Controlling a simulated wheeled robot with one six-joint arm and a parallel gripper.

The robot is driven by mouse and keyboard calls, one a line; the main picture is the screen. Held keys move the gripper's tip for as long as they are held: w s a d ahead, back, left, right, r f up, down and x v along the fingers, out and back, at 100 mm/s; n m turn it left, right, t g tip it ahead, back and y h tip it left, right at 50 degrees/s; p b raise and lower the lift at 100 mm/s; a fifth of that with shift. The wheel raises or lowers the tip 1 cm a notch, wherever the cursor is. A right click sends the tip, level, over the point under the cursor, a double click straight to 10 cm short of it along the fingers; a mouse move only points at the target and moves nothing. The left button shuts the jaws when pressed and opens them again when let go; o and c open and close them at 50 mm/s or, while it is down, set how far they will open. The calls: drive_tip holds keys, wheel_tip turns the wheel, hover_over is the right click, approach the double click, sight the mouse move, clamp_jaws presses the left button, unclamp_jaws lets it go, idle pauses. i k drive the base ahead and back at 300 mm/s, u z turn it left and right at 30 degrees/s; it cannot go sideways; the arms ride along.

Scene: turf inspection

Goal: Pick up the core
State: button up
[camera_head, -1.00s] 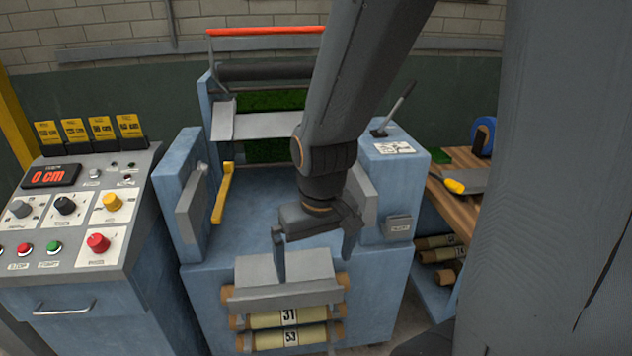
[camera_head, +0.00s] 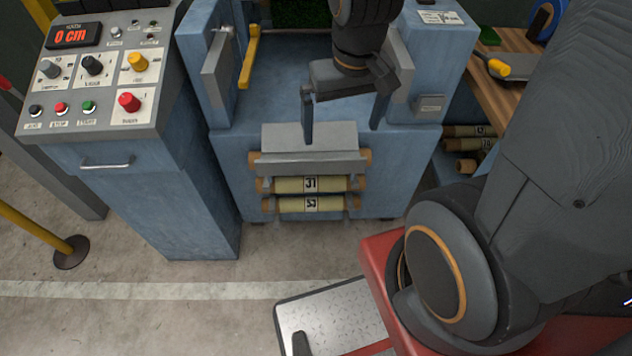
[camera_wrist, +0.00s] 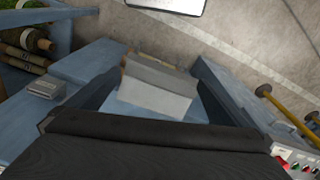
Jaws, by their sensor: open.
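Three cores sit stacked in a rack on the front of the blue machine. The top core (camera_head: 366,157) is mostly hidden under a grey hood (camera_head: 310,137); only its brown ends show in the head view. Below it are the core labelled 31 (camera_head: 285,185) and the core labelled 53 (camera_head: 288,205). My gripper (camera_head: 342,131) is open and empty, with its fingers pointing down over the hood. In the wrist view, the grey hood (camera_wrist: 157,88) lies between the two open fingers of my gripper (camera_wrist: 155,97). I cannot tell whether they touch it.
A control console (camera_head: 105,70) reading 0 cm stands at the left. A yellow post on a dark base (camera_head: 70,252) stands on the floor. A wooden bench (camera_head: 500,75) at the right has more labelled rolls (camera_head: 475,145) below it.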

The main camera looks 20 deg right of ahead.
sight(322, 203)
drive_tip(key=z, duration=2.5)
drive_tip(key=k, duration=1.6)
drive_tip(key=u, duration=0.35)
